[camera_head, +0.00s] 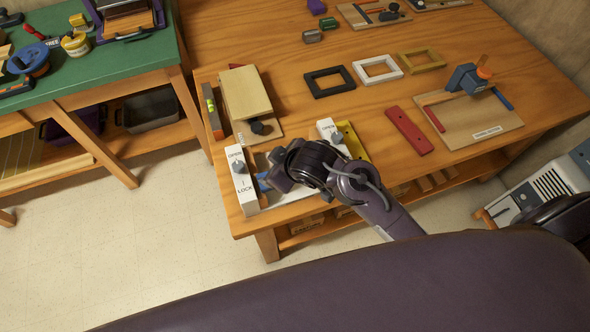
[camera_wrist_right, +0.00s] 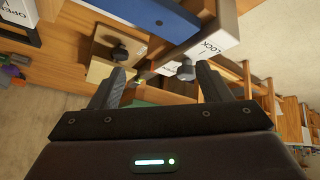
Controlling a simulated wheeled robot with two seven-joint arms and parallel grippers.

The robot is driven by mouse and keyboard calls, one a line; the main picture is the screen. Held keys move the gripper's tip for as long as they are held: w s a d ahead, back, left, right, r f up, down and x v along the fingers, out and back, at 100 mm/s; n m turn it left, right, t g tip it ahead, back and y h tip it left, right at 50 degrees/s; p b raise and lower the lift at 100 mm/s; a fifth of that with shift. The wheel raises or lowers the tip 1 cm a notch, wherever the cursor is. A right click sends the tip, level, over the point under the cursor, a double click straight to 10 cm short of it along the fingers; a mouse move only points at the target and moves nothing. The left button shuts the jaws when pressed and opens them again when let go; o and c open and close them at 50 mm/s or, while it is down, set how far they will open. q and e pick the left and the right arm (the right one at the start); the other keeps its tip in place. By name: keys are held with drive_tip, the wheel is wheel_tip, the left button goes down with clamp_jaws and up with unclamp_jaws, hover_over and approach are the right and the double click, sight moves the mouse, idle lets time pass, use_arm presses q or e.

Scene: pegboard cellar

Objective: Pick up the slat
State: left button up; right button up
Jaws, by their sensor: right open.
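A blue bar with a small hole (camera_wrist_right: 165,18) lies by a white LOCK block (camera_wrist_right: 213,45) in the wrist view. In the head view only a bit of blue (camera_head: 263,183) shows beside the LOCK block (camera_head: 241,180), the rest hidden by my arm. A flat red bar with holes (camera_head: 409,131) lies loose on the table. I cannot tell which bar is the slat. My right gripper (camera_head: 275,176) is over the table's front edge; in the wrist view its fingers (camera_wrist_right: 161,72) are apart and empty, with the blue bar beyond them. My left gripper is not in view.
The wooden table (camera_head: 300,45) holds black (camera_head: 329,81), white (camera_head: 377,69) and yellow (camera_head: 424,61) frames. A board with a blue clamp-like block (camera_head: 466,79) is at right. A second OPEN block (camera_head: 331,133) stands near my arm. A green-topped bench (camera_head: 110,60) is at left.

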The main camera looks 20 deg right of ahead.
drive_tip(key=w+a+r+n+y, duration=0.2)
drive_tip(key=w+a+n+y, duration=0.1)
drive_tip(key=a+n, duration=0.25)
drive_tip(key=d+f+n+g, duration=0.2)
drive_tip(key=n+g, duration=0.1)
drive_tip(key=d+n+g+h, duration=0.1)
drive_tip(key=d, duration=0.1)
drive_tip(key=shift+d+f+n+p, duration=0.1)
drive_tip(key=shift+f+n+p, duration=0.15)
drive_tip(key=shift+f+p, duration=0.15)
drive_tip(key=d+g, duration=0.1)
drive_tip(key=d, duration=0.2)
drive_tip(key=d+g+h, duration=0.1)
drive_tip(key=d, duration=0.1)
drive_tip(key=s+d, duration=0.1)
drive_tip(key=d, duration=0.2)
drive_tip(key=shift+d+r+g+h, duration=0.25)
drive_tip(key=shift+d+g+h, duration=0.1)
drive_tip(key=shift+g+h, duration=0.05)
drive_tip(key=shift+b+x, duration=0.35)
drive_tip(key=shift+x, duration=1.35)
drive_tip(key=p+x, duration=0.1)
drive_tip(key=x, duration=0.3)
drive_tip(key=shift+w, duration=0.15)
drive_tip(key=c, duration=1.1)
drive_tip(key=shift+r, duration=0.15)
